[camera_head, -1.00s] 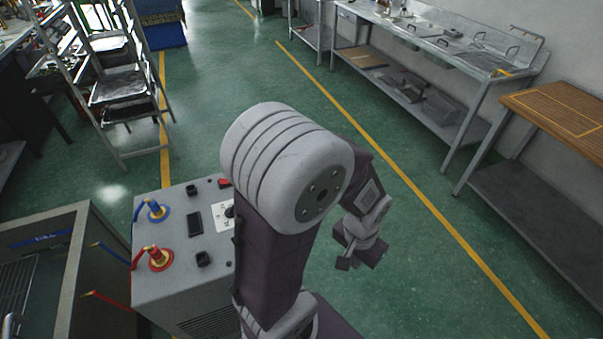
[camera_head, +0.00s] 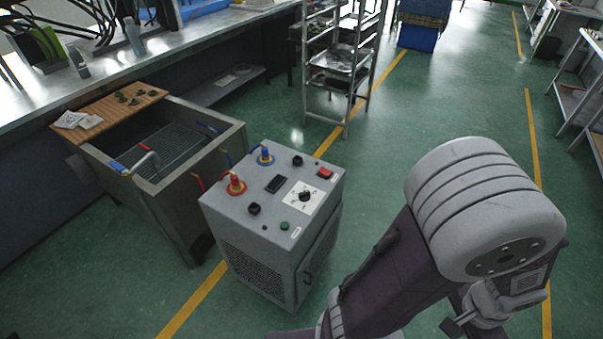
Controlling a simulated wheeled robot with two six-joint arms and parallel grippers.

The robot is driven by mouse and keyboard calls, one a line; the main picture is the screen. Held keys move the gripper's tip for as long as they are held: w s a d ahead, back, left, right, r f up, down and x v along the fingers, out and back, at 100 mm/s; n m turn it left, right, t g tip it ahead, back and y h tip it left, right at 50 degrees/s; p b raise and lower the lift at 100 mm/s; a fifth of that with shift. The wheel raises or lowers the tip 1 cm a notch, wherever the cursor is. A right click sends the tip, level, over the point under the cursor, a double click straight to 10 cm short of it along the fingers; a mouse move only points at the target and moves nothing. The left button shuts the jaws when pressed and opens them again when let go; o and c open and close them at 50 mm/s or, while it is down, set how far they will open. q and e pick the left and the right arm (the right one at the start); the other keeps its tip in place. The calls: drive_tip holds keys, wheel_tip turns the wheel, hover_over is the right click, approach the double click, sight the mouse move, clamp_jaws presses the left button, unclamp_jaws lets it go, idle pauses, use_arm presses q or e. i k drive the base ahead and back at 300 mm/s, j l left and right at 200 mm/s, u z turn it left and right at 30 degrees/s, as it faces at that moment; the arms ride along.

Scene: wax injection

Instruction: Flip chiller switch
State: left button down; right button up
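The chiller is a grey box (camera_head: 240,211) on the floor near the middle of the view. Its top carries a black rotary switch (camera_head: 306,196) on a white plate, a red rocker switch (camera_head: 326,173), a dark display (camera_head: 276,184) and a green button (camera_head: 284,225). A blue valve (camera_head: 265,155) and a red valve (camera_head: 236,185) stand on its left side. My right arm fills the lower right, and my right gripper (camera_head: 458,325) is low in front, right of the chiller and apart from it. Its fingers are partly hidden. My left gripper is out of view.
A metal tank (camera_head: 190,180) with a wooden board (camera_head: 107,110) stands left of the chiller, with hoses between them. A rack (camera_head: 340,75) stands behind. A long bench (camera_head: 160,48) runs along the left. Green floor is open right of the chiller.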

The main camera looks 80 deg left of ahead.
sight(323, 171)
drive_tip(key=i+j+u, duration=0.2)
drive_tip(key=u, duration=0.25)
drive_tip(key=i+j+u, duration=0.1)
drive_tip(key=i+u, duration=0.6)
drive_tip(key=u, duration=0.2)
drive_tip(key=i+u, duration=0.3)
drive_tip(key=u, duration=0.15)
drive_tip(key=i+u, duration=0.35)
drive_tip(key=u, duration=0.15)
drive_tip(key=i+u, duration=0.45)
drive_tip(key=i+l+u, duration=0.15)
drive_tip(key=u, duration=0.35)
drive_tip(key=i+l+u, duration=0.45)
drive_tip(key=k+j, duration=0.05)
